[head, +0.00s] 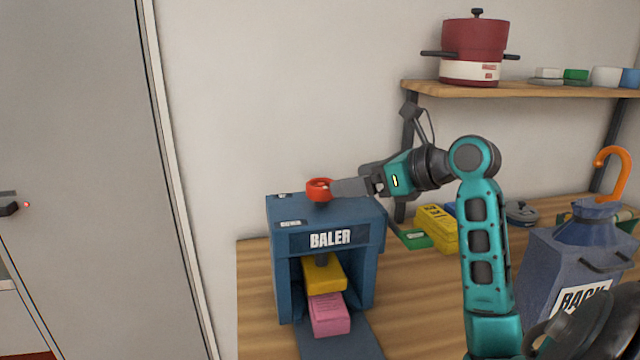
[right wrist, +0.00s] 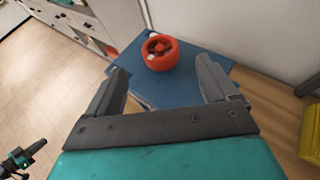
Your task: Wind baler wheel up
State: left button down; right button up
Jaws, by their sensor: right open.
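The blue baler (head: 277,245), with its name on the front, stands on the wooden counter. Its red wheel (head: 318,186) sits on top and also shows in the right wrist view (right wrist: 160,53). My right gripper (head: 338,189) reaches in from the right at the wheel's height. In the right wrist view its two fingers are spread (right wrist: 165,82), with the wheel ahead between them, beyond the tips. I cannot tell whether a finger touches the wheel.
Yellow and green boxes (head: 437,228) lie behind my right arm. A shelf (head: 520,92) above carries a red pot (head: 472,50). A grey door (head: 75,150) is at the left.

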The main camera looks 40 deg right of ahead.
aim_at(325, 182)
jog(key=x, duration=0.9)
jog(key=shift+c, duration=0.4)
jog(key=c, duration=0.9)
jog(key=shift+n+y, duration=0.3)
jog(key=shift+n, duration=0.1)
jog(key=n+g+y, duration=0.2)
jog(key=n+y, duration=0.1)
jog(key=n+g+y, duration=0.2)
jog(key=n+y, duration=0.1)
jog(key=shift+d+r+y, duration=0.1)
jog(key=shift+y, duration=0.2)
jog(key=n+g+y, duration=0.2)
jog(key=n+g, duration=0.1)
jog(key=shift+n, duration=0.4)
jog(key=shift+n+g+y, duration=0.5)
jog(key=shift+n+g, duration=0.8)
jog(key=shift+g, duration=0.3)
jog(key=shift+n+g, duration=0.6)
jog(key=shift+g, duration=0.1)
